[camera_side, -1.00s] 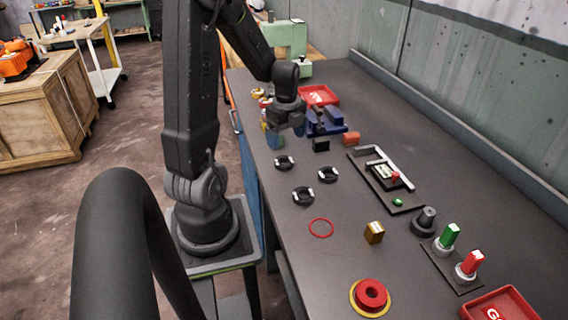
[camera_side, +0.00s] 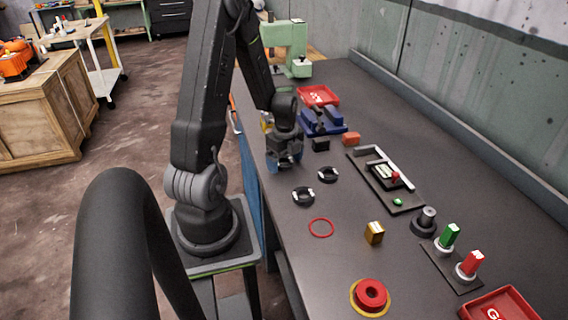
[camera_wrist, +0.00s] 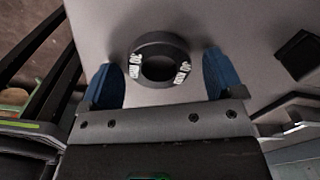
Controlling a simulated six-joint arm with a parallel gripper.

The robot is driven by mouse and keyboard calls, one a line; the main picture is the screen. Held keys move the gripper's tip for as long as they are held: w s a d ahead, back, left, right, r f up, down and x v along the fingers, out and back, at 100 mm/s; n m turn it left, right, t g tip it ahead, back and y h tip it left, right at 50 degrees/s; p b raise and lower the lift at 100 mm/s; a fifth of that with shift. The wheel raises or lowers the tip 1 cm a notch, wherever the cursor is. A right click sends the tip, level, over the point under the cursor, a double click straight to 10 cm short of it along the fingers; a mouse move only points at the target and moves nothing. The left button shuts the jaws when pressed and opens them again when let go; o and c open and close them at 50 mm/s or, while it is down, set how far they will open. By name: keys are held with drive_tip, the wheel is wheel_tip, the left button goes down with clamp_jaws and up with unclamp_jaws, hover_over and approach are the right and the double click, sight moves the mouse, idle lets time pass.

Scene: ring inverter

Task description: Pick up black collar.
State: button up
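A black collar (camera_wrist: 160,39) with white markings on two sides lies on the grey bench in the wrist view. My gripper (camera_wrist: 159,62) is open, with one blue finger on each side of it and a visible gap on both sides. In the side view my gripper (camera_side: 284,164) is low over the bench and hides this collar. Two more black collars lie apart on the bench, a nearer one (camera_side: 303,195) and a right one (camera_side: 328,174).
A black block (camera_side: 320,145) and a blue vise-like fixture (camera_side: 323,122) stand just behind my gripper. A red ring (camera_side: 321,227) and a brass block (camera_side: 374,232) lie nearer. A black plate with a bracket (camera_side: 405,203) is to the right. The bench's left edge is close.

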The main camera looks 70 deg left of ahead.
drive_tip(key=c, duration=1.1)
drive_tip(key=shift+r, duration=0.1)
